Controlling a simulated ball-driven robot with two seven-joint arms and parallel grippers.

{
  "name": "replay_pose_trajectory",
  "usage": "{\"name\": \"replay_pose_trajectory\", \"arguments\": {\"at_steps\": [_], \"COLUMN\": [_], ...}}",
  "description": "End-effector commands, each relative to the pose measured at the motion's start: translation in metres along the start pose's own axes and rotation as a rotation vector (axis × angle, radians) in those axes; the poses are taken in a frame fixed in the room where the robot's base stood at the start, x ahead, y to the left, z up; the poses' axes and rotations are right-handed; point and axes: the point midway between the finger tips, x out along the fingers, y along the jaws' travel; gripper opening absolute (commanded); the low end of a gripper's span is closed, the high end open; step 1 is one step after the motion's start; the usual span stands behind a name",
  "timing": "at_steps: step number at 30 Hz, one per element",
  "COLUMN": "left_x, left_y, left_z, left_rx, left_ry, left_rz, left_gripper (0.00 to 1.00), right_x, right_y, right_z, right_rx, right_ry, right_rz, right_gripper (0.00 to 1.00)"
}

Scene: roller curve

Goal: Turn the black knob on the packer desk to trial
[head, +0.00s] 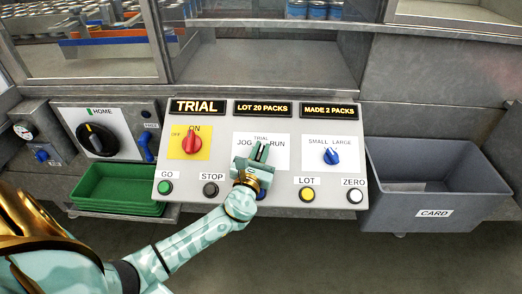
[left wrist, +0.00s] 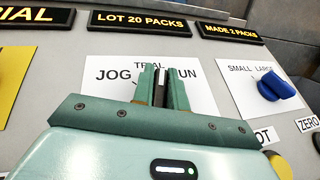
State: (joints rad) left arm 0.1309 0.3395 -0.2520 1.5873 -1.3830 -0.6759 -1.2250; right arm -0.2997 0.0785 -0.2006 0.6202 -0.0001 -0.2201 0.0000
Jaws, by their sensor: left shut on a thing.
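The packer desk (head: 222,190) has a white plate marked JOG, TRIAL and RUN (head: 278,150). My left gripper (head: 260,153) is at the middle of this plate. In the left wrist view its fingers (left wrist: 160,80) are shut on the black knob (left wrist: 160,90), of which a narrow dark strip with a pale line shows between them. The strip points up toward the word TRIAL. The rest of the knob is hidden by the fingers. The left display (head: 198,106) reads TRIAL. My right gripper is in neither view.
A red switch (head: 192,144) on yellow sits left of the plate, a blue knob (head: 331,156) right. Several buttons line the desk's lower edge. A green tray (head: 115,185) and a grey CARD bin (head: 430,190) flank the desk. Another black knob (head: 97,139) is marked HOME.

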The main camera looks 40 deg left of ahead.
Motion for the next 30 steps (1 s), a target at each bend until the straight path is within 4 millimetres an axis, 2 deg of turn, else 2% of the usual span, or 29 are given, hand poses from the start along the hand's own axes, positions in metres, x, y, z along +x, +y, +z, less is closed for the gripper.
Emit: {"name": "replay_pose_trajectory", "arguments": {"at_steps": [13,30], "left_x": [0.0001,0.0002], "left_y": [0.0009,0.0016], "left_z": [-0.0003,0.0005], "left_rx": [-0.086,-0.097], "left_ry": [-0.001,-0.002], "left_rz": [0.21,0.238], "left_gripper": [0.0,0.0], "right_x": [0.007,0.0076], "right_y": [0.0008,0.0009], "right_z": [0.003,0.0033], "right_rx": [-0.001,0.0], "right_ry": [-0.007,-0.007], "right_rz": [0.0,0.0], "right_gripper": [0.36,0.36]}}
